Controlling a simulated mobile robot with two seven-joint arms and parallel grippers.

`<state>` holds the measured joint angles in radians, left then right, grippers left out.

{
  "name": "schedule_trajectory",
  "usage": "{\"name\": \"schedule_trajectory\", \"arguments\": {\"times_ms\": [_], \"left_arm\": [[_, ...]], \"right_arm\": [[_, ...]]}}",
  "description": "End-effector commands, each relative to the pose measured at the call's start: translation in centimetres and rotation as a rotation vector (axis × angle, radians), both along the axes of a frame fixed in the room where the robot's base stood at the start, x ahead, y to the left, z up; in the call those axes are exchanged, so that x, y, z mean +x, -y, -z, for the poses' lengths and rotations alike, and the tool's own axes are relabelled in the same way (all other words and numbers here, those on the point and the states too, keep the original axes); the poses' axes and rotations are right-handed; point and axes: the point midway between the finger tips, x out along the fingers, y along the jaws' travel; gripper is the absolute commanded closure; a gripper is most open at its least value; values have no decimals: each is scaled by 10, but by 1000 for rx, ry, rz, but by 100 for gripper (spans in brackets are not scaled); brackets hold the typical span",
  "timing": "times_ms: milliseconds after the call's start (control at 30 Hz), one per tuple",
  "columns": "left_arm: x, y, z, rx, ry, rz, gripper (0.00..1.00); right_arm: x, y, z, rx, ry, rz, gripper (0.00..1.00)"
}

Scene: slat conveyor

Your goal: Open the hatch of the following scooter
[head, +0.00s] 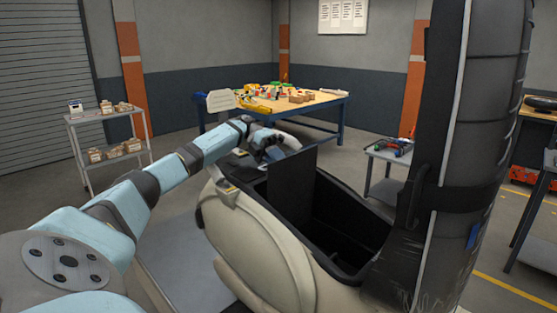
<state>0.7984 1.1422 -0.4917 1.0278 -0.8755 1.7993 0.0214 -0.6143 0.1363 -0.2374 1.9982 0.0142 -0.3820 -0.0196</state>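The cream scooter (260,245) stands in front of me. Its long black seat, the hatch (470,150), is raised nearly upright at the right. The dark storage compartment (345,225) below it is open to view, and a flat black panel (291,190) stands up at its left part. My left arm reaches in from the left, and its gripper (268,148) is over the far left part of the scooter, apart from the raised seat. Its fingers are small and partly hidden, so their opening is unclear. My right gripper is not in view.
A workbench (325,101) with coloured parts stands behind the scooter. A shelf cart (97,118) with boxes is at the back left. A small table (374,152) and another table (539,113) stand at the right. Open floor lies between.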

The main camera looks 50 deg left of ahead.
Motion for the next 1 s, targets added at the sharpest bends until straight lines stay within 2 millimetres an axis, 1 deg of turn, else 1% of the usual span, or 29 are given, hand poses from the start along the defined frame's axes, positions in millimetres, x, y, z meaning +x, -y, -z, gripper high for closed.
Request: {"name": "schedule_trajectory", "arguments": {"times_ms": [33, 100, 467, 567, 800, 1000], "left_arm": [[-2, 2, 18, 10, -31, 10, 76], [-2, 2, 18, 9, -30, 9, 62], [-1, -2, 10, 8, -22, 1, 62], [-2, -11, 5, 8, -19, -2, 62], [-8, -47, -13, 8, -20, 0, 62], [-10, -62, -21, 10, -23, 2, 62]], "right_arm": [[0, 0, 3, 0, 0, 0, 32], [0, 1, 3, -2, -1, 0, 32], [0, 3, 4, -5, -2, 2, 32], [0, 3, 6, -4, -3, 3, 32], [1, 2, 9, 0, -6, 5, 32], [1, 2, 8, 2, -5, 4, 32]]}}
